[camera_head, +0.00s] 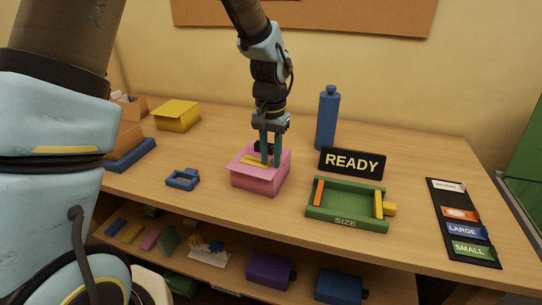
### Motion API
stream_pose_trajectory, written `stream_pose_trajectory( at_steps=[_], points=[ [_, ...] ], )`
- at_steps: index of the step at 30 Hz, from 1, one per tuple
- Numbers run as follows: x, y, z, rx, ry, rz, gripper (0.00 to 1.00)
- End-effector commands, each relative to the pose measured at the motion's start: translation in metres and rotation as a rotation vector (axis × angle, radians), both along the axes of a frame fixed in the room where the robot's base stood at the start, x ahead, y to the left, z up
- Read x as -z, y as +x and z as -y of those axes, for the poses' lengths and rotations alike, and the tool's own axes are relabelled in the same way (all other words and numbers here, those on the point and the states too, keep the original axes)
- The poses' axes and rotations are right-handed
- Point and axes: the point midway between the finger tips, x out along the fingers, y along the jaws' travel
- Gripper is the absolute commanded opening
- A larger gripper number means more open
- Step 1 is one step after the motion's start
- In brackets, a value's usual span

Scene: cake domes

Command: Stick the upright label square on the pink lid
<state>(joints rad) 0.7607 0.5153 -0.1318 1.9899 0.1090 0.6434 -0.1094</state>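The pink box (258,182) stands on the table at the middle. Its top looks open, with yellow strips (254,162) and a dark piece (262,147) showing at the top. My gripper (271,162) points straight down at the box's top, its two teal fingers a little apart. I cannot tell whether they hold or touch anything. A black strip (484,254) at the right carries labels: a white one (448,186) at the far end with tiny print, an orange one (460,214), a blue LARGE one (467,230) and a green SMALL one (471,249).
A green SIZE tray (347,221), a black READY sign (352,163) and a blue bottle (327,118) stand right of the box. A blue tape-dispenser-like piece (183,179) and a yellow box (177,115) are left. A shelf below holds several items.

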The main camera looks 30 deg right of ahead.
Motion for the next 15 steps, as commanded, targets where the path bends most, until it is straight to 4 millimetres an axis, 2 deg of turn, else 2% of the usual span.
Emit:
stream_pose_trajectory(
  at_steps=[4,7,15],
  points=[
    [-0.001,0.001,-0.001,-0.002,0.001,0.0,0.35],
    [-0.01,0.001,0.0,-0.002,0.0,0.001,0.35],
    [-0.061,0.001,0.0,-0.001,-0.004,0.005,0.35]
  ],
)
